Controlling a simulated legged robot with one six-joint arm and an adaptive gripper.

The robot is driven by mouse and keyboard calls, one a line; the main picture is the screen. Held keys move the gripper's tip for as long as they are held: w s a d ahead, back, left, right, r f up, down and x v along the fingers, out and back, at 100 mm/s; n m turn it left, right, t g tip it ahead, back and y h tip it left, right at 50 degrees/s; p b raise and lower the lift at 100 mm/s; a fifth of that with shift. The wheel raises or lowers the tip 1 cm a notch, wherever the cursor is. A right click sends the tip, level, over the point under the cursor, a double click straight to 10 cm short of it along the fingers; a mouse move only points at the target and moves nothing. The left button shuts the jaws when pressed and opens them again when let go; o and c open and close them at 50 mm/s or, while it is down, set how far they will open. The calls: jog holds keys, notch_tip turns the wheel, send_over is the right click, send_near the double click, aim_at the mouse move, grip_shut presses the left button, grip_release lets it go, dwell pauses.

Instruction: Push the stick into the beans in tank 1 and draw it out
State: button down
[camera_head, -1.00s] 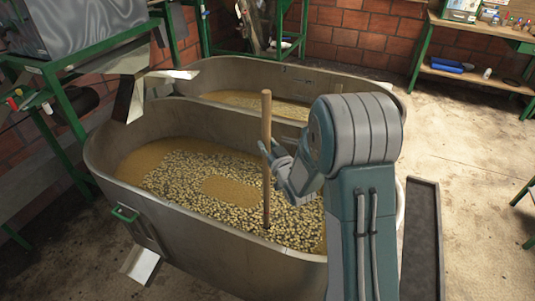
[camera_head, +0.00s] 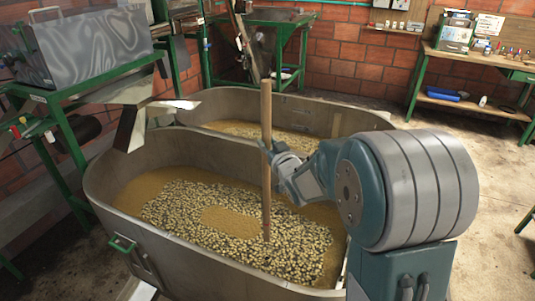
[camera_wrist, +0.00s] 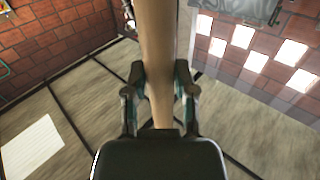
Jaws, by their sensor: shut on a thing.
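The wooden stick (camera_head: 266,110) stands upright over the near tank (camera_head: 190,252), which holds beans (camera_head: 165,208) in brownish liquid. My gripper (camera_head: 270,150) is shut on the stick around its middle. The stick's lower end shows against the beans near the middle right of the tank; I cannot tell for sure whether its tip is in them. In the wrist view the stick (camera_wrist: 158,60) runs up between the two fingers. No label shows which tank is tank 1.
A second tank (camera_head: 225,103) with beans stands right behind the near one. A green stand (camera_head: 62,125) with a grey metal box (camera_head: 85,45) is at the left. A workbench (camera_head: 480,60) is at the back right. Bare floor lies to the right.

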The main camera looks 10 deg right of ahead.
aim_at(268, 90)
notch_tip(268, 90, up, 15)
jog(key=shift+r, duration=0.2)
dwell(0.6)
notch_tip(268, 90, down, 12)
jog(key=w+a+y, duration=0.1)
jog(key=w+a, duration=0.1)
jog(key=s+f+h, duration=0.1)
jog(key=s+f, duration=0.1)
jog(key=f, duration=0.6)
jog(key=s+d+f+m+h, duration=0.1)
jog(key=s+f+h, duration=0.1)
jog(key=f, duration=0.6)
jog(key=s+d+f+m+h, duration=0.1)
jog(key=s+f, duration=0.1)
jog(key=f, duration=0.7)
jog(key=shift+s, duration=0.4)
dwell(0.5)
